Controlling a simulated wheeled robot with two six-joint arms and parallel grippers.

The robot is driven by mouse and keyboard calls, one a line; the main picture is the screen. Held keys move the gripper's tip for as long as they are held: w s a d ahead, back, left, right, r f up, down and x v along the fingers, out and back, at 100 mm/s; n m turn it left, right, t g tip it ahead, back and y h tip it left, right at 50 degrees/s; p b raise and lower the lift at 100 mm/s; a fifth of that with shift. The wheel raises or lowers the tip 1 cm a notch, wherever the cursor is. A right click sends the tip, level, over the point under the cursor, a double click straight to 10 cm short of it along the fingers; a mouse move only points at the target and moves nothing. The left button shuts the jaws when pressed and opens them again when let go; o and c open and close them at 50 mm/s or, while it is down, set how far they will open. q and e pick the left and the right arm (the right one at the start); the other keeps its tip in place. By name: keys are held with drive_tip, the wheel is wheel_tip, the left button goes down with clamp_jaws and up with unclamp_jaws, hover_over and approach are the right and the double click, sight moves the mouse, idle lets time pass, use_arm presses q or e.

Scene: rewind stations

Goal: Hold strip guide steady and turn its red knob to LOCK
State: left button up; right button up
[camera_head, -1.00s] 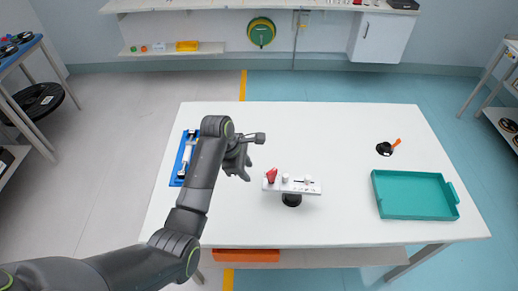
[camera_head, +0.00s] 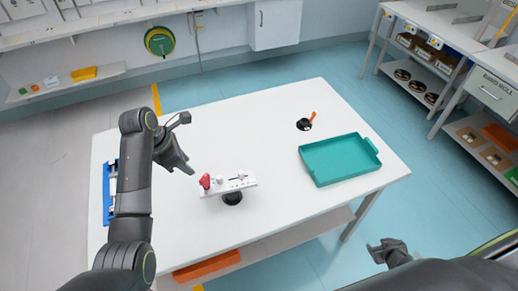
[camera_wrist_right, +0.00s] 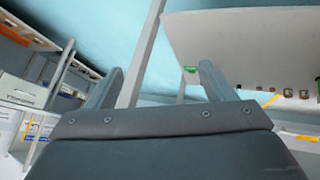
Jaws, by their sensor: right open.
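The strip guide (camera_head: 240,183) is a white bar on a round black base, standing on the white table. Its red knob (camera_head: 205,181) is at the bar's left end; its pointer setting is too small to read. My left gripper (camera_head: 190,170) is just left of and behind the knob, apart from it; its jaw opening cannot be made out. My right gripper (camera_head: 383,247) is open and empty, off the table's front right edge. In the right wrist view, its two fingers (camera_wrist_right: 155,85) stand well apart with nothing between them.
A teal tray (camera_head: 340,160) lies on the table's right side, with a black round item with an orange handle (camera_head: 306,122) behind it. A blue tray (camera_head: 109,195) is at the left edge. An orange bin (camera_head: 207,266) sits under the table. The table's middle back is clear.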

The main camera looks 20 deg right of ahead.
drive_tip(key=w+d+r+t, duration=0.1)
drive_tip(key=w+d+r, duration=0.3)
drive_tip(key=w+r, duration=0.2)
drive_tip(key=w+d+r+t, duration=0.1)
drive_tip(key=w+d+r, duration=0.4)
drive_tip(key=w+r, duration=0.2)
drive_tip(key=w+d+r+t, duration=0.1)
drive_tip(key=w+d+r, duration=0.4)
drive_tip(key=w+r, duration=0.1)
drive_tip(key=shift+w+r+n+t, duration=0.3)
drive_tip(key=shift+w+t, duration=0.05)
drive_tip(key=shift+t, duration=0.05)
drive_tip(key=w+a+r+h, duration=0.25)
drive_tip(key=w+a, duration=0.25)
drive_tip(key=w, duration=0.3)
drive_tip(key=w+a+r+n+g+h, duration=0.15)
drive_tip(key=w+a, duration=0.35)
drive_tip(key=a, duration=0.6)
drive_tip(key=n+g+y, duration=0.8)
drive_tip(key=n+g, duration=0.1)
drive_tip(key=n, duration=0.8)
approach(242, 180)
wheel_tip(242, 180, down, 12)
drive_tip(key=shift+s, duration=0.1)
